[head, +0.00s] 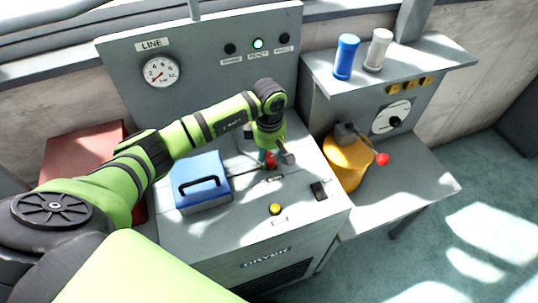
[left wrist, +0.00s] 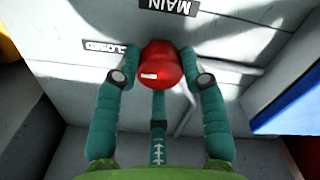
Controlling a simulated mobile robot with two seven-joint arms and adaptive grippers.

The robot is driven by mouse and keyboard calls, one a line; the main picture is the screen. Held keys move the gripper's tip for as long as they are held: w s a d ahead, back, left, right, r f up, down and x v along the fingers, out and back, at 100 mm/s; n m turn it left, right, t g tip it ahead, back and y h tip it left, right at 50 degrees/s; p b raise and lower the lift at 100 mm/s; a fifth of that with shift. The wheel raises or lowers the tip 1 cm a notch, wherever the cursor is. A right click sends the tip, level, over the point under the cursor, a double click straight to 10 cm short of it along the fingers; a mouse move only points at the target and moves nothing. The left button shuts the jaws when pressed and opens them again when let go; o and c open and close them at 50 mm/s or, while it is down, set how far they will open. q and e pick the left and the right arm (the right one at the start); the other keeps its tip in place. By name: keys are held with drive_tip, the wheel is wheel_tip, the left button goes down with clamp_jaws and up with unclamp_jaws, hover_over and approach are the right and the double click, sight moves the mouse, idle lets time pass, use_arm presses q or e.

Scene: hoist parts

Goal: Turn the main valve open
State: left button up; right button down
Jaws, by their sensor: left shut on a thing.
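The main valve is a red knob (left wrist: 162,62) with a short white mark on its face, in the middle of the left wrist view. A "MAIN" label (left wrist: 167,6) is beyond it, and a partly hidden label reading "CLOSED" (left wrist: 100,45) is to its left. The white mark lies toward that label's side. My left gripper (left wrist: 158,72) is shut on the knob, with green fingers on both sides of it. In the head view, the gripper (head: 270,155) reaches down to the grey cabinet top and the red knob (head: 270,160) shows only partly. My right gripper is not in view.
A blue box with a black handle (head: 202,183) stands left of the valve. A yellow button (head: 275,209) and a black switch (head: 318,190) are in front. A yellow container (head: 347,165) stands at right. A "LINE" gauge (head: 161,72) is on the back panel.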

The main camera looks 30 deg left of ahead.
use_arm(q)
drive_tip(key=n+b, duration=0.1)
drive_tip(key=n, duration=0.1)
drive_tip(key=n+b, duration=0.1)
drive_tip(key=shift+d+f+n, duration=0.1)
drive_tip(key=shift+f+n, duration=0.1)
drive_tip(key=shift+n, duration=0.2)
drive_tip(key=n+b, duration=0.2)
drive_tip(key=n, duration=0.2)
drive_tip(key=shift+n, duration=0.3)
drive_tip(key=n+b, duration=0.2)
drive_tip(key=n, duration=0.2)
drive_tip(key=shift+r+n+b, duration=0.1)
drive_tip(key=shift+n+b, duration=0.5)
drive_tip(key=shift+n, duration=1.8)
drive_tip(key=o, duration=1.1)
drive_tip(key=shift+o, duration=0.2)
drive_tip(key=shift+w, duration=0.1)
drive_tip(key=shift+r, duration=0.2)
